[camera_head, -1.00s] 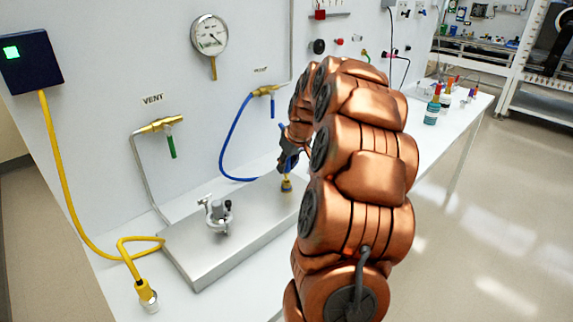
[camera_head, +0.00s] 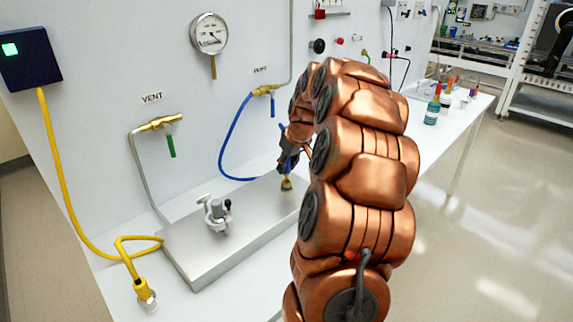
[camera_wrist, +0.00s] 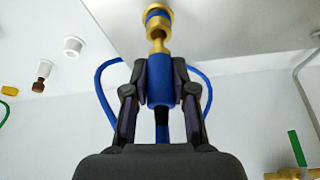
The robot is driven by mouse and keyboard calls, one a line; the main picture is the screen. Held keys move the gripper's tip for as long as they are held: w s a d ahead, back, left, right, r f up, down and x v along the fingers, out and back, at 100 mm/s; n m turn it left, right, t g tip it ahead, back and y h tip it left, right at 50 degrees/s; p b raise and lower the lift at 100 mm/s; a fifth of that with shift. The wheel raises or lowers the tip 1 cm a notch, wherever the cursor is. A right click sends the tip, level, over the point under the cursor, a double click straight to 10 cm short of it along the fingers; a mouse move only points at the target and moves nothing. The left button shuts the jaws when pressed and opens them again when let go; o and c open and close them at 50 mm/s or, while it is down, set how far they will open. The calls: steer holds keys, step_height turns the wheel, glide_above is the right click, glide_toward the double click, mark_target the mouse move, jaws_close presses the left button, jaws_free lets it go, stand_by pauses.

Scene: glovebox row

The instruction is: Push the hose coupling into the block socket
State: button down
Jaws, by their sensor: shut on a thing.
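My gripper (camera_head: 287,163) is shut on the blue hose coupling; it also shows in the wrist view (camera_wrist: 160,85), one finger on each side. The coupling (camera_wrist: 159,86) has a blue body and a narrow brass nose. A blue hose (camera_head: 232,130) loops from the wall fitting to it. The nose points at the brass socket (camera_wrist: 157,17), which has a blue ring, on the steel block (camera_head: 185,252). Nose and socket line up closely. I cannot tell how far the nose is inside. In the head view the brass socket (camera_head: 286,185) shows just below my gripper.
A clamp-like fitting (camera_head: 217,213) stands on the block. A yellow hose (camera_head: 65,180) runs from a dark box (camera_head: 30,58) to a plug (camera_head: 146,296) on the bench. A vent valve (camera_head: 160,123) and a gauge (camera_head: 209,33) are on the wall. Bottles (camera_head: 433,108) stand farther right.

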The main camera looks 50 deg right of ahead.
steer(key=shift+f+b, duration=0.9)
steer(key=shift+f, duration=0.45)
steer(key=c, duration=0.9)
jaws_free()
steer(key=shift+o, duration=0.2)
steer(key=v, duration=1.2)
